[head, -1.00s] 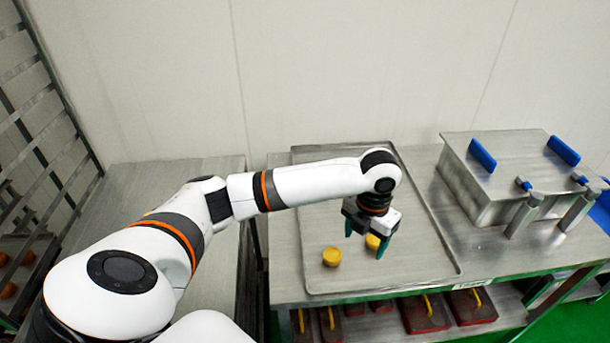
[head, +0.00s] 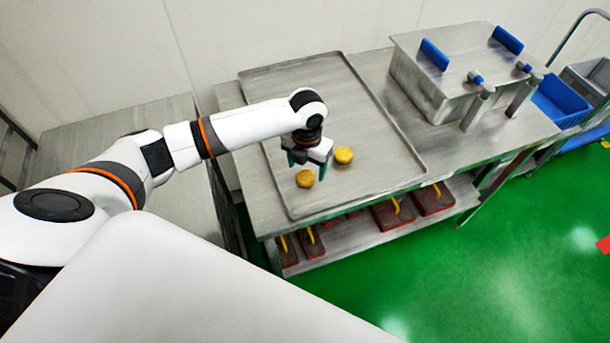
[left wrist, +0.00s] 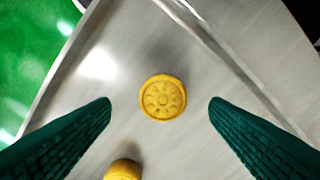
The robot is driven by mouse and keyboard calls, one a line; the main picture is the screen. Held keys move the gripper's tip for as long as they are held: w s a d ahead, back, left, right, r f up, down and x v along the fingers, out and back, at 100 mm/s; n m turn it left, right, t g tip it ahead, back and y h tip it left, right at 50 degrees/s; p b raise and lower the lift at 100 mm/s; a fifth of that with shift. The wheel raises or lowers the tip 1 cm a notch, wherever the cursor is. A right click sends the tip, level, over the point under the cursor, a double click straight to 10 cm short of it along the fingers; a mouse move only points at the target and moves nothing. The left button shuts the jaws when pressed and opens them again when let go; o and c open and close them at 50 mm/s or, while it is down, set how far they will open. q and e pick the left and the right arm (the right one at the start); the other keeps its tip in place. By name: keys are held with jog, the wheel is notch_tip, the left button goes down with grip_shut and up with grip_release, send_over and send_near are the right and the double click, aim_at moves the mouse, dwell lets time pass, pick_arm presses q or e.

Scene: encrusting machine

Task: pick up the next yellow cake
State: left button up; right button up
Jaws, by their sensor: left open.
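Two round yellow cakes lie on the metal tray (head: 380,140) in the head view. One cake (head: 305,179) is nearer the tray's front edge, and the other cake (head: 343,155) is behind it to the right. My left gripper (head: 307,168) is open and empty, pointing down above the tray by the nearer cake. In the left wrist view, one cake with a patterned top (left wrist: 162,97) lies between the two spread green fingers, apart from both. Part of another cake (left wrist: 123,171) shows at the bottom edge. My right gripper is not in view.
A metal box machine with blue handles (head: 450,70) stands right of the tray on the same table. A lower shelf holds red blocks with yellow handles (head: 395,213). A blue crate (head: 560,100) sits farther right. The tray is otherwise clear.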

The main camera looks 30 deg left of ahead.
aim_at(305, 176)
pick_arm(q)
jog(key=shift+a+f, duration=0.2)
jog(key=shift+f, duration=1.7)
jog(key=c, duration=1.1)
jog(key=shift+r, duration=0.15)
